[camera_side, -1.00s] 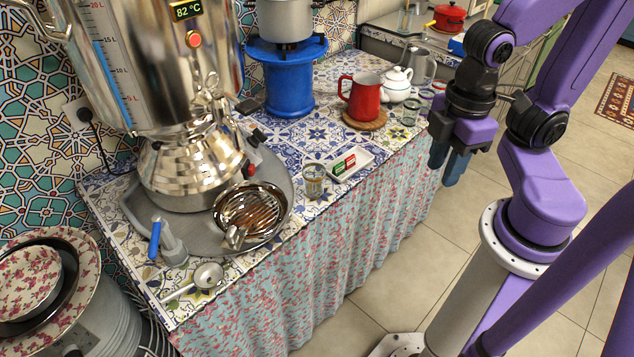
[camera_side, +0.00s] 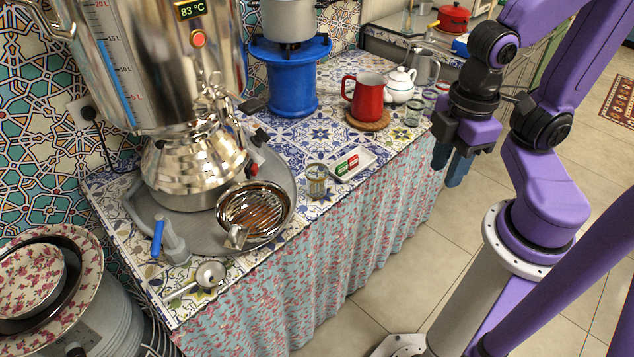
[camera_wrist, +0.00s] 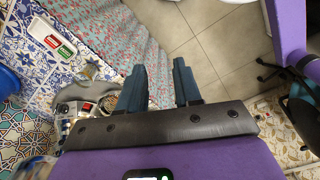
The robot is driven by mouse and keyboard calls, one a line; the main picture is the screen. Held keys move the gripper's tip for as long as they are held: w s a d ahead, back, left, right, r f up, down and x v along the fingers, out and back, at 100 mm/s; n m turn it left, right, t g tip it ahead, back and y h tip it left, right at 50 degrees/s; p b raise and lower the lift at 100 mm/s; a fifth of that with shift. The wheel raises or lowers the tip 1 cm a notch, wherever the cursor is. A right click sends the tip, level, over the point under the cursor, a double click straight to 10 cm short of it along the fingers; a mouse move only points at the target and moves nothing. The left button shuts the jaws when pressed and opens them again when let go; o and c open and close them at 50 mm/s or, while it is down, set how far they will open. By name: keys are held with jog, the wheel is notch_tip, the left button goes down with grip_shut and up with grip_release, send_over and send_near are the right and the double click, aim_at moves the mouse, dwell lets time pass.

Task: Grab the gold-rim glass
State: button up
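Several small clear glasses stand near the counter's right end in the side view. The nearest glass (camera_side: 413,112) is beside the red mug, with a second glass (camera_side: 430,98) and a third glass (camera_side: 442,88) behind it. Their rims are too small for me to tell which is gold. My gripper (camera_side: 449,172) hangs past the counter's front edge, right of and nearer than these glasses, fingers pointing down. In the wrist view my gripper (camera_wrist: 159,66) is open, with nothing between its fingers.
The red mug (camera_side: 367,97) stands on a round wooden coaster, near a white teapot (camera_side: 400,85). A large samovar (camera_side: 198,165) fills the left. Floor lies below my gripper.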

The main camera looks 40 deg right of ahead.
jog(key=shift+o, duration=0.3)
jog(key=o, duration=1)
jog(key=shift+c, duration=0.2)
